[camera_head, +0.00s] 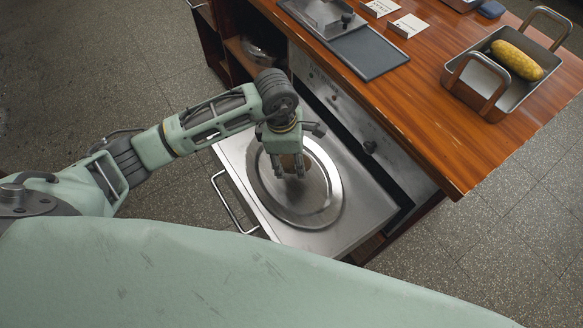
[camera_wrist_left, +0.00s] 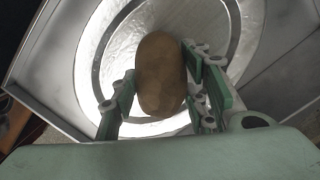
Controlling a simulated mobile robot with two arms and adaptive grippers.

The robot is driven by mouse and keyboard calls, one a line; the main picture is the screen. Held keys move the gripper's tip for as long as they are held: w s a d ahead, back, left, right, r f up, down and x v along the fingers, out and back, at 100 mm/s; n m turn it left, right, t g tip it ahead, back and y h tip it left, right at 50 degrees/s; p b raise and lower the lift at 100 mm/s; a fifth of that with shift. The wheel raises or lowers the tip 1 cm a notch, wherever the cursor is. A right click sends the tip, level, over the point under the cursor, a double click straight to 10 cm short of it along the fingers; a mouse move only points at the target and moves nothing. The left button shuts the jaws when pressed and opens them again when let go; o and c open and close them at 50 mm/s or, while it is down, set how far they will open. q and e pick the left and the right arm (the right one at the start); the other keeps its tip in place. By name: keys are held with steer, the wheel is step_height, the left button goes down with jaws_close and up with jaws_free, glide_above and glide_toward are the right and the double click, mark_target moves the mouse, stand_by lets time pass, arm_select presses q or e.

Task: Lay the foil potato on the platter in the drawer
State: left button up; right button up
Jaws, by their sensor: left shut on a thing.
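A brown potato (camera_wrist_left: 160,75) is between the fingers of my left gripper (camera_wrist_left: 160,95) in the left wrist view; no foil shows on it. My left gripper (camera_head: 290,172) is shut on it, over the round metal platter (camera_head: 318,208) in the head view. The platter lies in the open drawer (camera_head: 362,215) below the counter. The platter also shows in the left wrist view (camera_wrist_left: 110,45). I cannot tell whether the potato touches the platter. In the head view the potato is mostly hidden by the gripper. My right gripper is not in view.
The wooden counter (camera_head: 440,110) overhangs the drawer's back right. The drawer handle (camera_head: 228,205) faces left. Much of the platter is bare.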

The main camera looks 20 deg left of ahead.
mark_target(285, 157)
arm_select(q)
steer(key=shift+f, duration=2.5)
steer(key=o, duration=1.3)
steer(key=shift+r, duration=0.15)
steer(key=r, duration=0.4)
steer(key=a+r, duration=0.1)
steer(key=r, duration=0.7)
steer(key=shift+s+a, duration=0.2)
